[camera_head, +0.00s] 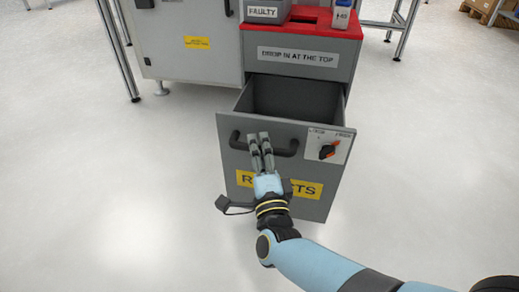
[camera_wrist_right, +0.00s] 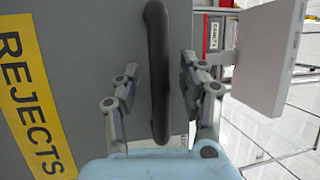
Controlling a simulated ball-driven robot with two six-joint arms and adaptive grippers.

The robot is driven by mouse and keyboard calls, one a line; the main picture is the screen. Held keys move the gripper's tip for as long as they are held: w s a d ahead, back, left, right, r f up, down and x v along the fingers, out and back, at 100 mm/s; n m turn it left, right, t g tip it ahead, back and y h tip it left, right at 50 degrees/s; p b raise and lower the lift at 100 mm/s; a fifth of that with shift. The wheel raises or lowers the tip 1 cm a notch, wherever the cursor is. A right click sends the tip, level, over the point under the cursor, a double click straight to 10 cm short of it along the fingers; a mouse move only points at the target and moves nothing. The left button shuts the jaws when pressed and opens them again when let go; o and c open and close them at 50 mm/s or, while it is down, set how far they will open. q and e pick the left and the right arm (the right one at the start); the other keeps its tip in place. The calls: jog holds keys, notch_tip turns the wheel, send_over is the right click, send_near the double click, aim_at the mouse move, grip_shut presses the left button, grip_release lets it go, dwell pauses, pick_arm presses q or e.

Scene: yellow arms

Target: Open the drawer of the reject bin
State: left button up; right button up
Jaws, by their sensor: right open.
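The reject bin (camera_head: 300,68) is grey with a red top and a "DROP IN AT THE TOP" label. Its drawer (camera_head: 228,165) stands pulled out, and its empty-looking inside shows behind the front panel. The drawer front carries a dark bar handle (camera_head: 286,151), a yellow "REJECTS" label and an orange-black rotary knob (camera_head: 327,152) on a white plate. My right gripper (camera_head: 260,137) is at the left part of the handle. In the right wrist view its open fingers (camera_wrist_right: 160,85) stand on either side of the handle (camera_wrist_right: 158,70), with gaps to it. My left gripper is not in view.
A grey box marked "FAULTY" (camera_head: 264,11) and a white-blue bottle (camera_head: 341,14) stand on the red top. A large grey cabinet (camera_head: 190,55) stands left of the bin. The pale floor (camera_head: 110,200) around the drawer is clear.

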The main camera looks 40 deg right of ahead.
jog(key=v, duration=0.7)
jog(key=shift+s, duration=0.2)
jog(key=shift+a+f, duration=0.1)
